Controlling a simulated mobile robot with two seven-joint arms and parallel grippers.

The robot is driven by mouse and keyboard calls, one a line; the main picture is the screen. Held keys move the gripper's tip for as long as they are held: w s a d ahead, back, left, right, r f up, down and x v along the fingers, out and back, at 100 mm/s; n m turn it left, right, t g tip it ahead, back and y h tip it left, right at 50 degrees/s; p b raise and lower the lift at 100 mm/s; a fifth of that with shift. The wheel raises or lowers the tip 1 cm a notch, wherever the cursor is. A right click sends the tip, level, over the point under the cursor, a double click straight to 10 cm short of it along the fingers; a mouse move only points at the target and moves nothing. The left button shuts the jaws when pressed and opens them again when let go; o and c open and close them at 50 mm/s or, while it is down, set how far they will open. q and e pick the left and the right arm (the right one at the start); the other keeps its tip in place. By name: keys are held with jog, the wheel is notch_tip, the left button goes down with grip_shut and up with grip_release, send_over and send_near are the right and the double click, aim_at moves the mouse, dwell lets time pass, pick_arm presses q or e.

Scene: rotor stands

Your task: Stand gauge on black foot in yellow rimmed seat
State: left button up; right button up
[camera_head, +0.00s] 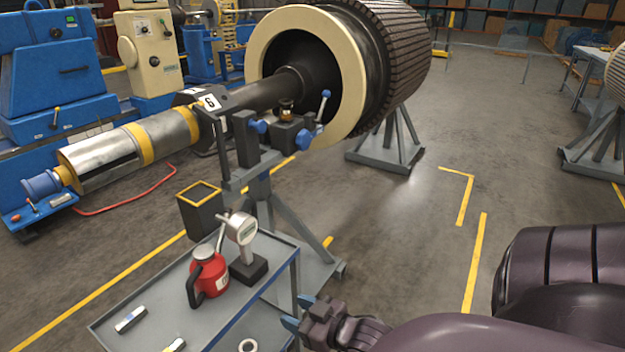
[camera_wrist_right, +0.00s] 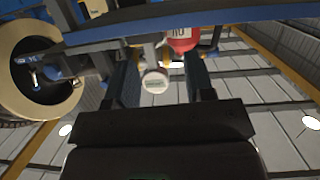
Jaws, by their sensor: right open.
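The gauge (camera_head: 242,229) has a round white-faced dial and stands upright on its black foot (camera_head: 248,270) on the grey cart's top. The yellow rimmed seat (camera_head: 200,217) is a dark square box behind the cart's far edge, left of the gauge; its opening looks empty. My right gripper (camera_head: 298,312) is at the cart's right side, open and empty, apart from the gauge and nearer the camera. In the right wrist view, the gauge dial (camera_wrist_right: 155,81) shows beyond and between the two open fingers (camera_wrist_right: 162,88). My left gripper is not in view.
A red can (camera_head: 212,276) with a black handle stands close left of the gauge. The cart (camera_head: 180,293) also holds small pale blocks (camera_head: 131,319) and a ring (camera_head: 248,345). A stand (camera_head: 262,205) under the rotor shaft rises behind the cart. Open floor lies right.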

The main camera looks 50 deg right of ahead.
jog(key=shift+o, duration=0.9)
jog(key=s+a+f+g, duration=0.4)
jog(key=s+a+f, duration=0.4)
jog(key=s, duration=0.4)
jog(key=shift+s+a+f+n+g, duration=0.2)
jog(key=shift+f+n+g, duration=0.1)
jog(key=shift+f+g, duration=0.1)
jog(key=n+t+y+p, duration=0.1)
jog(key=n+t+p, duration=0.6)
jog(key=n, duration=2.8)
send_near(248, 246)
jog(key=w+f, duration=0.1)
jog(key=w, duration=0.1)
jog(key=shift+t, duration=0.3)
jog(key=w, duration=0.3)
jog(key=w+a, duration=0.1)
jog(key=w, duration=0.1)
jog(key=shift+w+b, duration=0.2)
jog(key=shift+b, duration=0.15)
jog(key=shift+w+r, duration=0.1)
jog(key=shift+w, duration=0.35)
jog(key=w, duration=0.3)
jog(key=shift+w+r, duration=0.15)
jog(key=shift+w, duration=0.65)
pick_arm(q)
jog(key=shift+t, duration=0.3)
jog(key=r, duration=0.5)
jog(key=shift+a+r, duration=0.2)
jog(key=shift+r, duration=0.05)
